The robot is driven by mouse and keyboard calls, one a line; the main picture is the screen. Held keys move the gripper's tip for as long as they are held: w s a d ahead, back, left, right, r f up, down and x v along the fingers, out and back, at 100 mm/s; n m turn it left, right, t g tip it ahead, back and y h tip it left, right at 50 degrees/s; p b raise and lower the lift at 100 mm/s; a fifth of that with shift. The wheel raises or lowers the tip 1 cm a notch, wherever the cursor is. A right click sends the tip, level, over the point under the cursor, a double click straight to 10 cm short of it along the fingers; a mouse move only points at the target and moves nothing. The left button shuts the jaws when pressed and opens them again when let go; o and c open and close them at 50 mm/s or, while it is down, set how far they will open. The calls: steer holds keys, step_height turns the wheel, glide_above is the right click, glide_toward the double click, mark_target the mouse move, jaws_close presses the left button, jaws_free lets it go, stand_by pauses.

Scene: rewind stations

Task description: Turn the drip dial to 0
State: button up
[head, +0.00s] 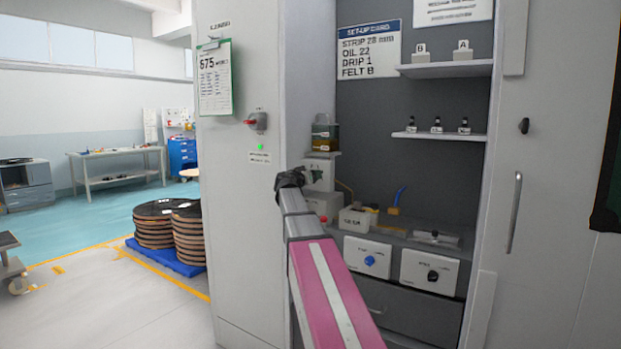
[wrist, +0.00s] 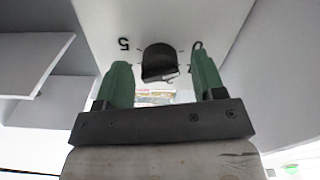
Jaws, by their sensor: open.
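A black dial knob (wrist: 158,62) sits on a white panel (wrist: 175,18) in the wrist view, with printed marks around it. A 5 shows to its left, and a mark that looks like 0 shows at its right, partly behind a finger. My gripper (wrist: 161,60) is open, with its green fingers on either side of the knob and a visible gap on each side. In the head view my gripper (head: 303,176) is at a white box (head: 325,171) inside the cabinet and hides the dial. I cannot read a drip label on the box.
An amber oil jar (head: 325,137) stands on a shelf just above my gripper. A blue knob (head: 369,261) and a black knob (head: 433,276) are on white boxes lower right. A set-up card (head: 369,51) reads DRIP 1. The cabinet's left wall (head: 250,200) is close beside my arm.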

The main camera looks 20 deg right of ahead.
steer(key=v, duration=1)
steer(key=shift+s+a, duration=0.25)
steer(key=shift+a, duration=0.1)
steer(key=s+a+f+n+g+y, duration=0.1)
steer(key=s+f+g+y, duration=0.15)
steer(key=f, duration=0.75)
steer(key=s+a+f+n+g+y, duration=0.15)
steer(key=s+f, duration=0.25)
steer(key=f, duration=0.6)
steer(key=s+a+f+n+g+y, duration=0.1)
steer(key=s+a+f+y, duration=0.15)
steer(key=f, duration=0.85)
steer(key=s+a+f+n+g+y, duration=0.2)
steer(key=s+a+f+g+y, duration=0.1)
steer(key=s+f, duration=0.6)
steer(key=s+a+f+n+g+y, duration=0.2)
steer(key=s+a+f, duration=0.4)
steer(key=s+f, duration=0.3)
steer(key=f+g+y, duration=0.1)
steer(key=f+y, duration=0.1)
steer(key=shift+s+a+y, duration=0.2)
steer(key=shift+a+y, duration=0.15)
steer(key=shift+a, duration=0.05)
